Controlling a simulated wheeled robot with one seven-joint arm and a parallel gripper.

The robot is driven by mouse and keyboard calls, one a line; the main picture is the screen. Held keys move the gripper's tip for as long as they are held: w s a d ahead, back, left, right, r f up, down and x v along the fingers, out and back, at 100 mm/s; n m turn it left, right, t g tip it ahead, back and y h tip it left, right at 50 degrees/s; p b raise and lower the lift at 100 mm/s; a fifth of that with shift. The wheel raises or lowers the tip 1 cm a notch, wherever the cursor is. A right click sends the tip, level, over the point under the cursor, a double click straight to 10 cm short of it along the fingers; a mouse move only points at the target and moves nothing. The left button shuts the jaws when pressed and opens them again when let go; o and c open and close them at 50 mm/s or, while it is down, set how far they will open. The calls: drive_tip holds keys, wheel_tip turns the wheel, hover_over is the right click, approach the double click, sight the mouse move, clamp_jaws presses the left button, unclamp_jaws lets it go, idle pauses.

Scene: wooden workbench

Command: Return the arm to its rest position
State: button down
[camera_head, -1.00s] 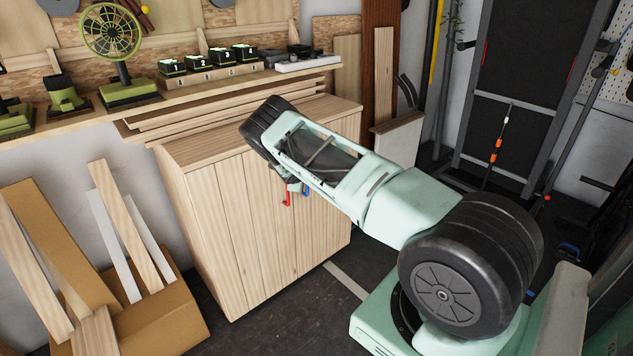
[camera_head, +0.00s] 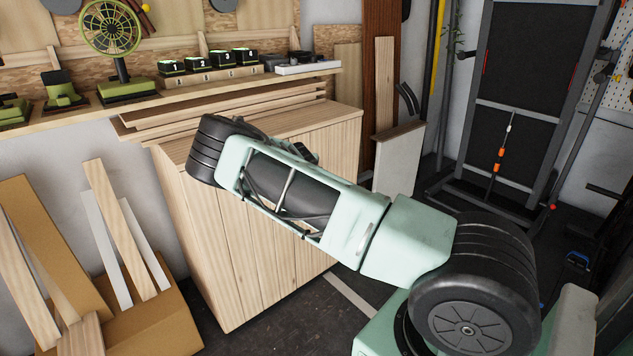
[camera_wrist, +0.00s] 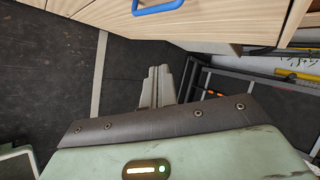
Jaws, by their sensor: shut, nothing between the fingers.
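My gripper (camera_wrist: 159,70) shows in the wrist view as two pale grey fingers lying side by side, shut and empty, beyond the edge of my wrist housing. It is hidden in the head view. My pale green arm (camera_head: 375,235) reaches from the lower right up and left, with its black joint in front of the upper part of the wooden cabinet (camera_head: 255,260). Whether the arm touches the cabinet cannot be told.
A worktop (camera_head: 80,122) with a green fan (camera_head: 110,30) and several numbered batteries runs along the back. A cardboard box (camera_head: 165,315) with boards stands lower left. In the wrist view, a blue handle (camera_wrist: 157,6) sits on a wooden front above dark floor (camera_wrist: 45,75).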

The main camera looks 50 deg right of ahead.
drive_tip(key=shift+s+a+r, duration=0.1)
drive_tip(key=shift+s+r, duration=0.8)
drive_tip(key=shift+s, duration=0.05)
drive_tip(key=s+a+r+m+g+y+p, duration=0.1)
drive_tip(key=s+a+r+m+y, duration=0.2)
drive_tip(key=a+m, duration=0.75)
drive_tip(key=s+a+r+m+y+p, duration=0.1)
drive_tip(key=s+a+r+m, duration=0.4)
drive_tip(key=a, duration=1)
drive_tip(key=s+a+r+m+g+y+p, duration=0.15)
drive_tip(key=s+a+m, duration=0.25)
drive_tip(key=a+m, duration=0.7)
drive_tip(key=s+a+r+m+y, duration=0.1)
drive_tip(key=s+a+r, duration=0.3)
drive_tip(key=s, duration=0.5)
drive_tip(key=s+a+r+m+g+y+p, duration=0.1)
drive_tip(key=s+a+r+m, duration=0.3)
drive_tip(key=s, duration=0.5)
drive_tip(key=s+a+r+m+g+y+p, duration=0.1)
drive_tip(key=s+a+r+m, duration=0.2)
drive_tip(key=s+a, duration=0.4)
drive_tip(key=shift+s+a+r, duration=0.35)
drive_tip(key=shift+s+r, duration=0.55)
